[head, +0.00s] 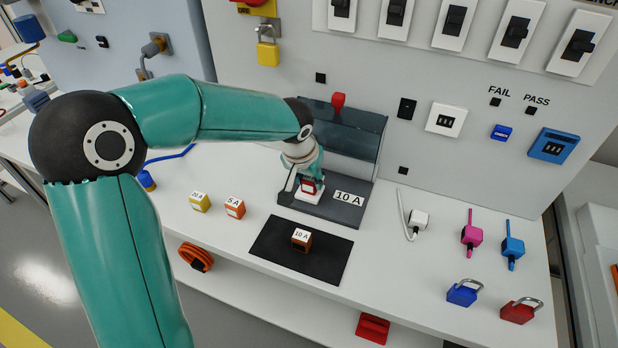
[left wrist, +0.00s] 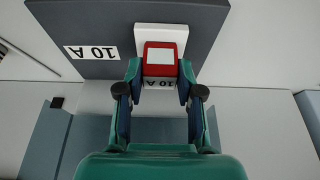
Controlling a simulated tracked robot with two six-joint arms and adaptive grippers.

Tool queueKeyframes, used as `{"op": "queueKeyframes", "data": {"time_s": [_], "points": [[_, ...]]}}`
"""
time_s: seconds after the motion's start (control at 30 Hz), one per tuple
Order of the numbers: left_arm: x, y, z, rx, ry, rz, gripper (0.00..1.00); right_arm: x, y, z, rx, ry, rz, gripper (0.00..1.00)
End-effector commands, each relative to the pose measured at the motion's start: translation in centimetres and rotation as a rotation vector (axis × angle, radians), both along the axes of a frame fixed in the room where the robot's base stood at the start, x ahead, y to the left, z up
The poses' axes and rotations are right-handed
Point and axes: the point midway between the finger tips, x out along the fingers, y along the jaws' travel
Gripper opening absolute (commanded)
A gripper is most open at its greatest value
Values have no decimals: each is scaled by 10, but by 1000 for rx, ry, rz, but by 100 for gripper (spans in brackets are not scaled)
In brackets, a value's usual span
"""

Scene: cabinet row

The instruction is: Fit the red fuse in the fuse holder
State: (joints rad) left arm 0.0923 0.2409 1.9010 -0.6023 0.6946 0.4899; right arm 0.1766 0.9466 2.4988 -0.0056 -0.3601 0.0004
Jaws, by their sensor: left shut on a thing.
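The red fuse (head: 308,187) has a white face and sits between the fingers of my left gripper (head: 304,180). In the left wrist view the left gripper (left wrist: 160,78) is shut on the red fuse (left wrist: 160,69), one finger on each side. The white fuse holder (head: 309,197) stands on a dark grey base (head: 335,213) marked "10 A". In the left wrist view the holder (left wrist: 161,31) shows directly behind the fuse, lined up with it. I cannot tell whether the fuse is seated in it or just above. My right gripper is not in view.
A clear raised cover (head: 352,130) with a red knob (head: 338,101) stands behind the holder. A brown 10 A fuse (head: 301,241) lies on a black mat (head: 325,268). Orange (head: 235,208) and yellow (head: 200,202) fuses are to the left; padlocks (head: 463,293) are at right.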

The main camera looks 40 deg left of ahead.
Motion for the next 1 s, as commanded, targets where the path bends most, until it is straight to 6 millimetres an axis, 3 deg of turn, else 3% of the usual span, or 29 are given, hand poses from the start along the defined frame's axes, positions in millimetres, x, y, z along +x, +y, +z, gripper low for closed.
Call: {"op": "queueKeyframes", "data": {"time_s": [0.2,0.23,0.4,0.77,1.0], "points": [[0,0,-1,0,1,0,0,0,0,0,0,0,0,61],[0,0,-1,0,1,0,41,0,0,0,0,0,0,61],[0,0,-1,0,1,0,66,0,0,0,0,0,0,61],[-1,0,3,0,0,0,66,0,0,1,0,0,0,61],[-11,-3,33,0,-4,0,66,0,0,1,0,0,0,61]]}}
